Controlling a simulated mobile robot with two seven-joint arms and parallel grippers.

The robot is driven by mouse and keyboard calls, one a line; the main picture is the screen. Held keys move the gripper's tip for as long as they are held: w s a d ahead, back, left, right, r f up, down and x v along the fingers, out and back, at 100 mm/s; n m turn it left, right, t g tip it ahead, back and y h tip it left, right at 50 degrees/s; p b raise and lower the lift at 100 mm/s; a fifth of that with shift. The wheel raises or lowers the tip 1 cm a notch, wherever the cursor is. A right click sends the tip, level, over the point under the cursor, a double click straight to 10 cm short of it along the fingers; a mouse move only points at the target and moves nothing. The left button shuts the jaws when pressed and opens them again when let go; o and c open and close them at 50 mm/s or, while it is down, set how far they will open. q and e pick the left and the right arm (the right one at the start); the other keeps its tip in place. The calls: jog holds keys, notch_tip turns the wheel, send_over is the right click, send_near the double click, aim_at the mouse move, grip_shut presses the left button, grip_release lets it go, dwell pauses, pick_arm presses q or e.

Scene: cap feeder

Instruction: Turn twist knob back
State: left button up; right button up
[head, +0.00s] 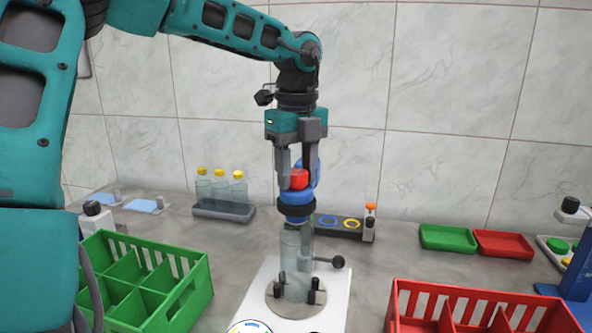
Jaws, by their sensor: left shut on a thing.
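A red knob (299,179) sits on top of a blue and black capping head (297,199) in the middle of the head view. My left gripper (297,172) points straight down from above, its fingers on both sides of the red knob and shut on it. The fingers hide part of the knob and of the blue part behind it. Below the head, a clear bottle (294,248) stands upright in a round clamp (296,298) on a white base plate (258,290). My right gripper is not in view.
A green divided crate (196,290) stands at the front left, a red crate (474,292) at the front right. Behind are a grey tray (222,211) of yellow-capped bottles, a dark holder with coloured rings (340,226), and green (447,238) and red (502,244) trays.

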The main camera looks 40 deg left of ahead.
aim_at(297, 172)
pick_arm(q)
jog(key=shift+c, duration=0.6)
jog(key=n+b, duration=0.1)
jog(key=n, duration=0.2)
jog(key=shift+f+b, duration=0.1)
jog(key=shift+b, duration=0.2)
jog(key=shift+n, duration=1.2)
jog(key=o, duration=1.2)
jog(key=shift+r, duration=0.25)
notch_tip(297, 172, up, 7)
jog(key=p, duration=0.6)
jog(key=shift+f, duration=0.1)
jog(key=shift+f, duration=0.1)
